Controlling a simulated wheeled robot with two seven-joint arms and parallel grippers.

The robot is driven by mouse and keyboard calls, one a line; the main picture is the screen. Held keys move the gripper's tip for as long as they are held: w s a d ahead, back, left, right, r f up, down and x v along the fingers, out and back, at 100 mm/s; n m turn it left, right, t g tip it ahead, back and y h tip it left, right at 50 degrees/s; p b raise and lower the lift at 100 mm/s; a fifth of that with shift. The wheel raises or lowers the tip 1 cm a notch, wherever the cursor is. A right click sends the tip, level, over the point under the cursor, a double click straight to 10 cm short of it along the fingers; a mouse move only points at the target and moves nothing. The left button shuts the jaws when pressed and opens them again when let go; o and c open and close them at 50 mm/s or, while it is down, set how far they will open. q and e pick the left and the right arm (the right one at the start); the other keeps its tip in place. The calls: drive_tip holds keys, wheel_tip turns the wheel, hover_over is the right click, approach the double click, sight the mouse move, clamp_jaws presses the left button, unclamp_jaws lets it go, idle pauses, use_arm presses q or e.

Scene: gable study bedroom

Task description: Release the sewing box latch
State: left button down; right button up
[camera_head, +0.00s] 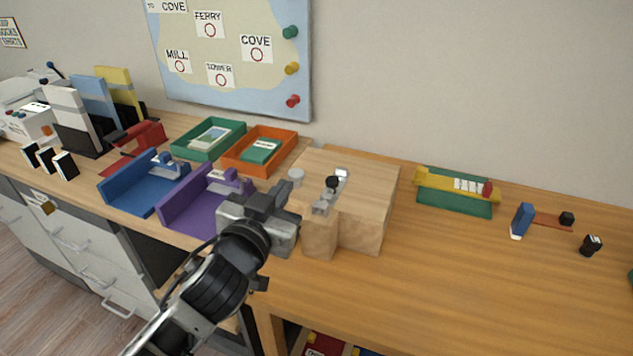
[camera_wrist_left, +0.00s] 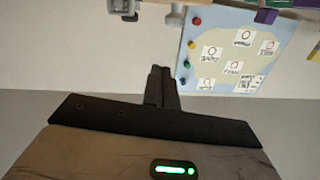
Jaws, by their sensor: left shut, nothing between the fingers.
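The sewing box appears to be the light wooden box (camera_head: 366,185) on the desk in the head view, with a block-like front part (camera_head: 320,240). Its top carries a round pale knob (camera_head: 296,175), a black knob (camera_head: 332,182) and a small silvery piece (camera_head: 342,173). I cannot tell which of these is the latch. My left gripper (camera_head: 322,204) reaches over the box's left front side, its fingers close to the black knob; contact cannot be told. In the left wrist view its dark fingers (camera_wrist_left: 162,87) are together and empty. My right gripper is out of view.
Left of the box stand a purple holder (camera_head: 190,205), a blue holder (camera_head: 140,190), an orange tray (camera_head: 233,160) and a green tray (camera_head: 187,150). A green board with a yellow bar (camera_head: 455,192) lies to the right. The desk between is clear. A map board (camera_head: 235,60) hangs behind.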

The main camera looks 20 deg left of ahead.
use_arm(q)
drive_tip(key=w+d+r+m+t+h, duration=0.35)
drive_tip(key=r+m+h, duration=0.2)
drive_tip(key=r, duration=0.35)
drive_tip(key=s+d+r+m+g+h, duration=0.2)
drive_tip(key=d+r+m+g+h, duration=0.2)
drive_tip(key=d+m+g+h, duration=0.75)
drive_tip(key=w+a+f+g+y, duration=0.1)
drive_tip(key=a+f+y, duration=0.1)
drive_tip(key=a, duration=0.3)
drive_tip(key=w+a+f+m+g+y, duration=0.1)
drive_tip(key=a+f+g+y, duration=0.1)
drive_tip(key=a+y, duration=0.3)
drive_tip(key=w+a+f+g+y, duration=0.1)
drive_tip(key=a+f+g+y, duration=0.1)
drive_tip(key=a, duration=0.5)
wheel_tip(320, 180, down, 2)
drive_tip(key=shift+w+y, duration=0.2)
drive_tip(key=shift+y, duration=0.6)
drive_tip(key=shift+d, duration=0.1)
